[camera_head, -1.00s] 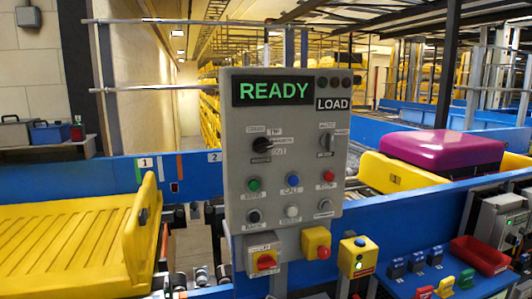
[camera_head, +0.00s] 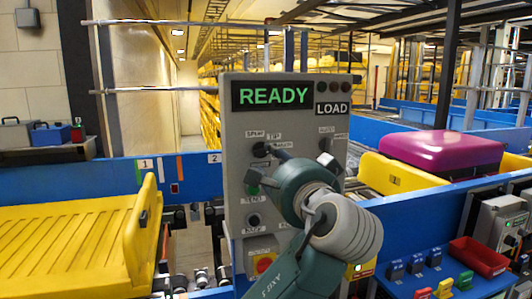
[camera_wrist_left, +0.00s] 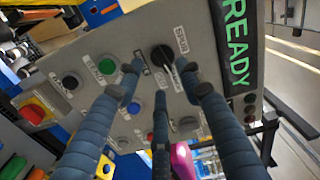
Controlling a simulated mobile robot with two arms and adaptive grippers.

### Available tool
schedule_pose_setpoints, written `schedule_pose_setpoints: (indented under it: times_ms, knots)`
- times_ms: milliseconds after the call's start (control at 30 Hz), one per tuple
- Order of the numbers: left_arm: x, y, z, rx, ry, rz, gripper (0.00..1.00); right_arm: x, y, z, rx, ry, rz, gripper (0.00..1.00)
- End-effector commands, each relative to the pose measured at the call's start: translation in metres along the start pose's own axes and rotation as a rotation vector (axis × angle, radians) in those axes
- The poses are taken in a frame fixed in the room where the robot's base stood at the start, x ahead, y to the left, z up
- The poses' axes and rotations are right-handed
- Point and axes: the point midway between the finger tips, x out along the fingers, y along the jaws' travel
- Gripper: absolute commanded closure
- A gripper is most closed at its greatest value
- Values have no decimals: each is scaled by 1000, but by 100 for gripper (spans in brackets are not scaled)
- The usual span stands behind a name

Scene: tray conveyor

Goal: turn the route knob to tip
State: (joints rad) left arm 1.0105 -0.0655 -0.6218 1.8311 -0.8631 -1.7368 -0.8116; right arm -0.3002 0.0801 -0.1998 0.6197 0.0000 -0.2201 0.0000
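The grey control panel (camera_head: 240,215) stands upright in the middle of the head view, with a green READY display and a LOAD plate. The black route knob (camera_head: 260,149) is at its upper left, partly covered by a finger; small labels surround it, TIP above right. In the left wrist view the knob (camera_wrist_left: 162,55) shows whole, with a light pointer line. My left gripper (camera_head: 284,165) is before the panel, empty, fingers spread. In the left wrist view its fingertips (camera_wrist_left: 160,98) stand short of the knob; contact is not visible. My right gripper is not in view.
Several buttons sit below the knob, including a green one (camera_wrist_left: 132,65) and a blue one (camera_wrist_left: 133,109). A yellow tray (camera_head: 70,240) lies at left, a magenta case (camera_head: 442,150) at right. A red bin (camera_head: 480,255) is at lower right.

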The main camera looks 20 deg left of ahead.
Motion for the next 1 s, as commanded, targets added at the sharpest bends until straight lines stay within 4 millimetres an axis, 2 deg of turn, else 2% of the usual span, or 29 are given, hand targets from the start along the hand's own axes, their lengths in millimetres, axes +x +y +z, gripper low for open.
schedule_pose_setpoints:
  times_ms: [100,300,433,700,900,1000]
  knots:
    - [24,-2,1,3,-4,2,62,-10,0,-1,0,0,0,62]
    - [49,0,0,2,-1,2,62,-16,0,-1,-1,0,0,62]
    - [55,1,0,0,0,2,62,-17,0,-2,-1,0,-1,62]
    - [56,1,0,-1,1,2,62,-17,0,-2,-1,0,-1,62]
    - [56,1,0,-1,1,2,100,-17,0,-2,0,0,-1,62]
    - [56,1,0,-1,1,3,100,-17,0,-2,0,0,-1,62]
